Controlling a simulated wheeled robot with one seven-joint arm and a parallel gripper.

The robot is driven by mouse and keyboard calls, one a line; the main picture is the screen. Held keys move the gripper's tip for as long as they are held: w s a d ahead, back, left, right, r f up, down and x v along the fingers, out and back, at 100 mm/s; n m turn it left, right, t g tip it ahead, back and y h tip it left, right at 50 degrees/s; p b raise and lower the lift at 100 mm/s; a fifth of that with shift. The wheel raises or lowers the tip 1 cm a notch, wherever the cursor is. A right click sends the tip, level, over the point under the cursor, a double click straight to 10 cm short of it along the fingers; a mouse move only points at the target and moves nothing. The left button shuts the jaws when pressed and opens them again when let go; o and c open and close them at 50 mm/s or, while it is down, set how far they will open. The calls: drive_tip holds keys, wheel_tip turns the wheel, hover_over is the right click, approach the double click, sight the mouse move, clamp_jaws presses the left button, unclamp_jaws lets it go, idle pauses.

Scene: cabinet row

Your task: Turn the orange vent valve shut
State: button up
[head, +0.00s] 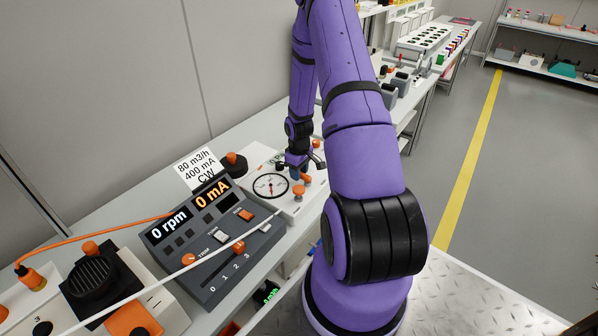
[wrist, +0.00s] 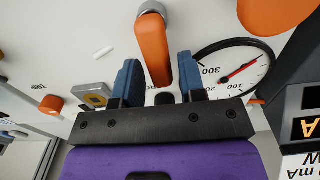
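The orange vent valve is a lever (wrist: 153,50) on a silver round pivot in the wrist view, set on a white panel. Its free end lies between my gripper's (wrist: 158,78) two blue fingers, with a visible gap on the right; whether the left finger touches it I cannot tell. The gripper is open. In the head view my gripper (head: 302,164) is low over the white panel box, beside a round gauge (head: 270,186). An orange piece (head: 306,178) just below it looks like the lever, but is small and partly hidden.
An orange knob (head: 298,191) stands close to the gauge and gripper. Left of it is a dark console (head: 212,240) reading 0 rpm and 0 mA, with a white cable across it. A label card (head: 197,169) stands behind. The floor to the right is clear.

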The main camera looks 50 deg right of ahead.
clamp_jaws()
drive_tip(key=shift+d+m, duration=0.1)
drive_tip(key=shift+m, duration=0.2)
drive_tip(key=m, duration=0.1)
drive_tip(key=d+m, duration=0.1)
drive_tip(key=m, duration=0.3)
drive_tip(key=d+m, duration=0.1)
drive_tip(key=m, duration=0.1)
drive_tip(key=shift+s+d, duration=0.1)
drive_tip(key=shift+s, duration=0.2)
drive_tip(key=m, duration=0.3)
drive_tip(key=s+d+m, duration=0.1)
drive_tip(key=m, duration=0.1)
drive_tip(key=shift+s+d+m, duration=0.1)
drive_tip(key=shift+m, duration=0.2)
drive_tip(key=shift+s+d+m, duration=0.1)
drive_tip(key=shift+s+m, duration=0.3)
drive_tip(key=shift+m, duration=0.8)
drive_tip(key=shift+s+d+m, duration=0.1)
drive_tip(key=shift+s+m, duration=0.3)
drive_tip(key=shift+m, duration=0.8)
